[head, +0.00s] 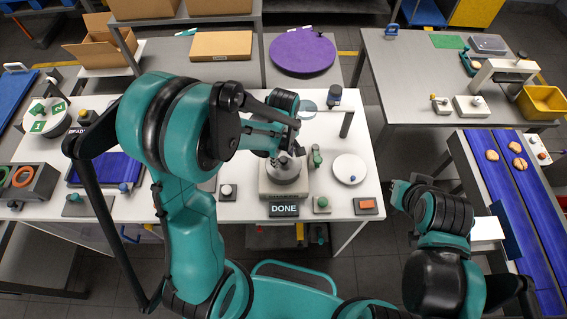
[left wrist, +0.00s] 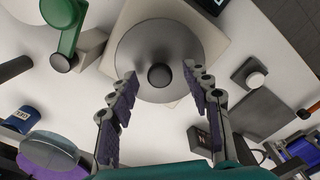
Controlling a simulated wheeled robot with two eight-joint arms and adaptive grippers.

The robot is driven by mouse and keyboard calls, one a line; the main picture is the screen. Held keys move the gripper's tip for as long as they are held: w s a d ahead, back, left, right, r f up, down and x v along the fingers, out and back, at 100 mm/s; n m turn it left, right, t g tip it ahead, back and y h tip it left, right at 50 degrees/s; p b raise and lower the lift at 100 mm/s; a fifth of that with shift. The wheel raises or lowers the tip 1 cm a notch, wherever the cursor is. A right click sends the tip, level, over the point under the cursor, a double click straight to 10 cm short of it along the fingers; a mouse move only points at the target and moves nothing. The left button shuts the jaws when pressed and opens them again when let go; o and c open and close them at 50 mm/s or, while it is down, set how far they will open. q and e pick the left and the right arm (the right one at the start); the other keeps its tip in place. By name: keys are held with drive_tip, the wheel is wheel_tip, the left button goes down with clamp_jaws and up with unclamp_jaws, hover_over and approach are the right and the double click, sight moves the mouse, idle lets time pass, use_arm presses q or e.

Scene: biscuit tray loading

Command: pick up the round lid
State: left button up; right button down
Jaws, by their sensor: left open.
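A round grey lid (left wrist: 160,38) with a dark knob (left wrist: 160,76) sits on a pale square base (left wrist: 130,12) in the left wrist view. In the head view the lid (head: 285,172) is on its stand behind the DONE sign (head: 284,210), partly hidden by my left gripper (head: 288,152). My left gripper is open and empty over the lid. Its fingers in the left wrist view (left wrist: 162,85) lie on either side of the knob; I cannot tell the height gap. My right gripper (head: 397,194) is off the table's right edge, its fingers unclear.
A green clamp-like part (head: 316,157) stands right beside the stand. A white disc (head: 350,174) with a blue knob lies farther right. A white button box (head: 227,192) is left of the stand. A blue tray (head: 108,170) is at the left. A blue conveyor (head: 505,190) runs at the far right.

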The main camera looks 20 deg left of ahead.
use_arm(q)
clamp_jaws()
drive_tip(key=shift+r, duration=0.1)
